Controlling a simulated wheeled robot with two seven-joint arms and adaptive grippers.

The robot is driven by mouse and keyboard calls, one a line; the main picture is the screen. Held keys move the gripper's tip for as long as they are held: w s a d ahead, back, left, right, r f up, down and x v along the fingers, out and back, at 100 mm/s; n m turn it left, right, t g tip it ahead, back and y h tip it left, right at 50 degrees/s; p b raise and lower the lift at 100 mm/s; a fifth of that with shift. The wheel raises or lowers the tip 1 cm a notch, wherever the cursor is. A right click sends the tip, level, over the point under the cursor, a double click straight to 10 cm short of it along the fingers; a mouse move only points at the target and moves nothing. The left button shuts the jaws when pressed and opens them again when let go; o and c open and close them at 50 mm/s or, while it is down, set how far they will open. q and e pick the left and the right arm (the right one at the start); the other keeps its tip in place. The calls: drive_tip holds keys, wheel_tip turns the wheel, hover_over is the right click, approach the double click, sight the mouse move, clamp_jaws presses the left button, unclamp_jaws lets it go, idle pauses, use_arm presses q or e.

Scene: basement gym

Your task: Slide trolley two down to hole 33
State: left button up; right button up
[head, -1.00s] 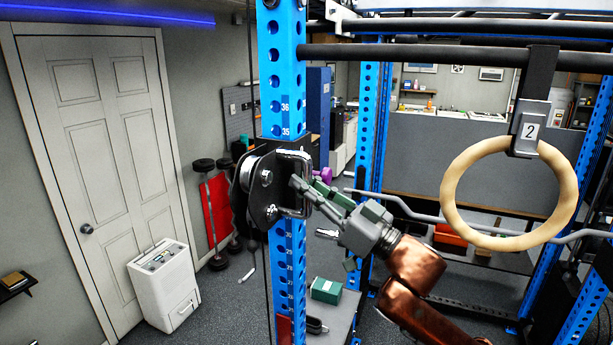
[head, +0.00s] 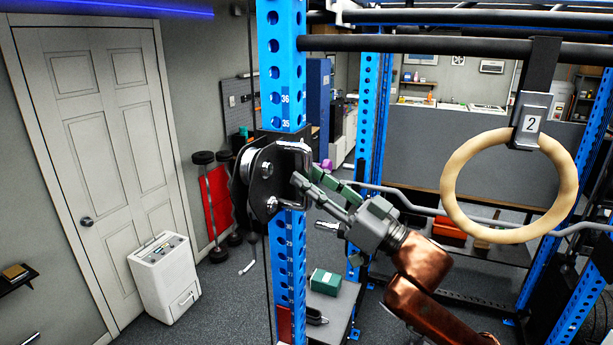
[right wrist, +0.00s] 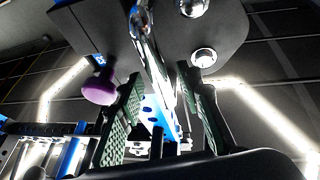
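The trolley (head: 262,178), a black plate with a pulley wheel, bolts and a chrome handle (head: 306,172), sits on the blue numbered upright (head: 281,60). Labels 36 and 35 show above it and 30 and lower numbers below it; it hides those between. My right gripper (head: 312,184), with green-padded fingers, is at the handle. In the right wrist view the fingers (right wrist: 163,112) are apart, with the chrome handle (right wrist: 150,50) between them and gaps beside it. A purple knob (right wrist: 100,88) is left of the fingers. The trolley bears no visible number. My left gripper is out of view.
A grey curved bar (head: 420,206) passes behind my right arm. A green box (head: 326,282) lies below. A white dehumidifier (head: 165,278) stands by the door.

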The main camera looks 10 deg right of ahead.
drive_tip(key=v, duration=1)
drive_tip(key=shift+s+d, duration=0.2)
drive_tip(key=shift+d, duration=0.05)
drive_tip(key=shift+f, duration=0.1)
